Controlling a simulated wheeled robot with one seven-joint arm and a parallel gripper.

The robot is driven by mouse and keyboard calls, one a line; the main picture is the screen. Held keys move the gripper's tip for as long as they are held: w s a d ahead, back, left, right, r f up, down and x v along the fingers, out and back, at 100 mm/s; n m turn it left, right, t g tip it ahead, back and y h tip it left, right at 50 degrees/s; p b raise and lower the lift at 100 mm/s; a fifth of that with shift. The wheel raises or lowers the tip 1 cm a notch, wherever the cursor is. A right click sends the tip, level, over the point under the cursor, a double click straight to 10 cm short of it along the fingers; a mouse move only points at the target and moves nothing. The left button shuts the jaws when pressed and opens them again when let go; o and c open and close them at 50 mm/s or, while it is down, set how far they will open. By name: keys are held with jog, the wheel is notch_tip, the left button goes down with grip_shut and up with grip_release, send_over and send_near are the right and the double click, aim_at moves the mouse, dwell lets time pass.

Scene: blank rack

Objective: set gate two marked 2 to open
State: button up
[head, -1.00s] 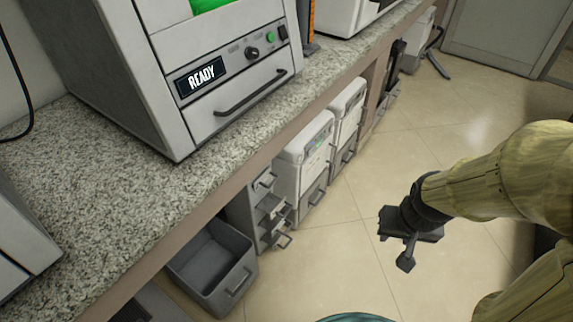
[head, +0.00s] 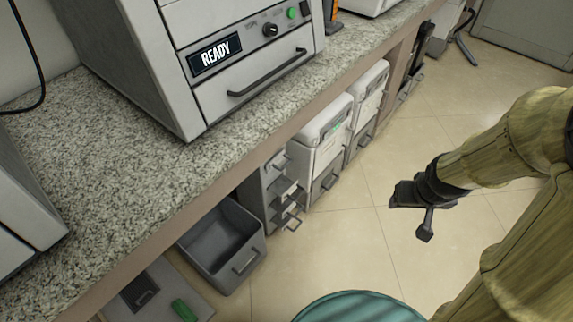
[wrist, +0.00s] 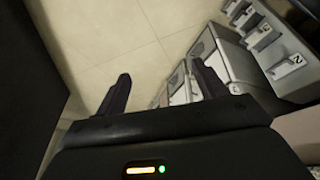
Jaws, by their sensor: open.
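A grey rack (head: 256,195) with several stacked gates and handles stands under the counter in the head view. No number can be read on it there. In the wrist view the rack shows at the upper right, and a grey gate marked 2 (wrist: 288,67) is at the right edge. I cannot tell whether this gate is open or shut. My gripper (head: 414,214) is at the right of the head view, above the floor and apart from the rack. In the wrist view my gripper (wrist: 160,72) is open and empty, its fingers apart over the floor.
A grey open bin (head: 222,247) stands left of the rack. White-lidded bins (head: 327,140) stand right of it. The stone counter (head: 95,125) overhangs them and carries a machine reading READY (head: 216,54). A teal round thing (head: 358,308) is at the bottom.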

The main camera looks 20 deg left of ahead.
aim_at(287, 165)
jog(key=w+a+f+n+t+y+b, duration=0.1)
jog(key=w+a+f+n+y, duration=0.25)
jog(key=w+f, duration=0.25)
jog(key=w+a+f+n+t+y, duration=0.2)
jog(key=w+a+f+n, duration=0.2)
jog(key=w+f, duration=0.2)
jog(key=s+a+f+n+y, duration=0.1)
jog(key=a+f+n+y, duration=0.1)
jog(key=a+y, duration=0.3)
jog(key=s+a+f+n+y+b, duration=0.1)
jog(key=s+a+f+n+y, duration=0.1)
jog(key=a+y, duration=0.4)
jog(key=shift+s+f, duration=0.15)
jog(key=shift+f, duration=0.2)
jog(key=shift+a, duration=0.15)
jog(key=b+x, duration=0.5)
jog(key=x, duration=1.2)
jog(key=shift+a+r, duration=0.15)
jog(key=shift+r, duration=0.05)
